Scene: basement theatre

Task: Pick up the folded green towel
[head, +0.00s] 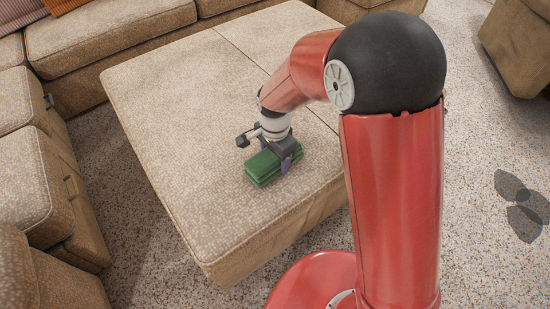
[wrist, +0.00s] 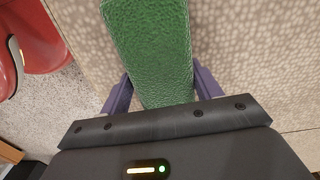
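The folded green towel (head: 267,168) lies on the large beige ottoman (head: 200,190), near its front right part. My gripper (head: 274,158) is down over the towel in the head view. In the wrist view the towel (wrist: 150,50) runs up from the palm between the two purple fingers (wrist: 161,90). One finger is on each side of it, close against its long edges. I cannot tell whether the fingers press on it or stand open around it. The towel appears to rest on the ottoman. The palm hides its near end in the wrist view.
A beige sofa (head: 110,40) runs along the back and left, with orange cushions (head: 63,4) at the top left. Another beige seat (head: 515,45) stands at the top right. Most of the ottoman top is clear. Speckled carpet (head: 150,250) shows around it.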

